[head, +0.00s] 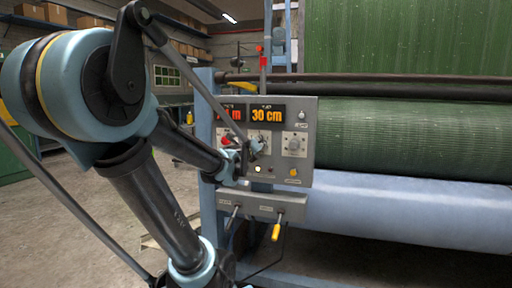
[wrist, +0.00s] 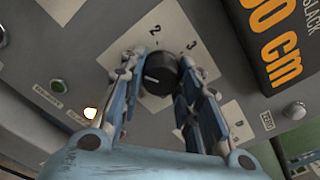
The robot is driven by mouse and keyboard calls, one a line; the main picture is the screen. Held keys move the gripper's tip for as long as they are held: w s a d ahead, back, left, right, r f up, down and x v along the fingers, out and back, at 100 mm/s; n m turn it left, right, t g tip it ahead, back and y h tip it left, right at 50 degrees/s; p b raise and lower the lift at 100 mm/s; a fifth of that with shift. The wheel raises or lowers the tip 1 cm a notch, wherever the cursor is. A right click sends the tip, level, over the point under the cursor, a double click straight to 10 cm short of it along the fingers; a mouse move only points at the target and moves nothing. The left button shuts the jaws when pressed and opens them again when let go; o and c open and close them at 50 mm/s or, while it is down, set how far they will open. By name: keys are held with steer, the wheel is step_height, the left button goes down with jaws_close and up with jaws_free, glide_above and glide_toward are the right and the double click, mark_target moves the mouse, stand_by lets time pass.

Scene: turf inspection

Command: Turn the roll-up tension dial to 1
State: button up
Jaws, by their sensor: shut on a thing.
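The dial (wrist: 158,72) is a round black knob on a pale scale plate (wrist: 178,22), in the middle of the wrist view. The numbers 2, 3 and 0 show on the plate; a 1 is not visible. A small pale mark shows on the knob's face, but I cannot tell which number it points to. My gripper (wrist: 160,78) has one finger on each side of the knob and is shut on it. In the head view my gripper (head: 250,149) is at the control panel (head: 307,122) and covers the dial.
A display (head: 266,115) reads 30 cm above the gripper; another beside it is partly hidden. A grey knob (head: 294,144) sits to the right. A yellow-handled lever (head: 276,232) hangs below.

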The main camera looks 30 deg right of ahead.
steer(key=o, duration=0.9)
steer(key=shift+w+a, duration=0.2)
steer(key=shift+a, duration=0.05)
steer(key=shift+o, duration=0.8)
steer(key=shift+s+d, duration=0.1)
steer(key=v, duration=1.2)
steer(key=shift+f, duration=0.1)
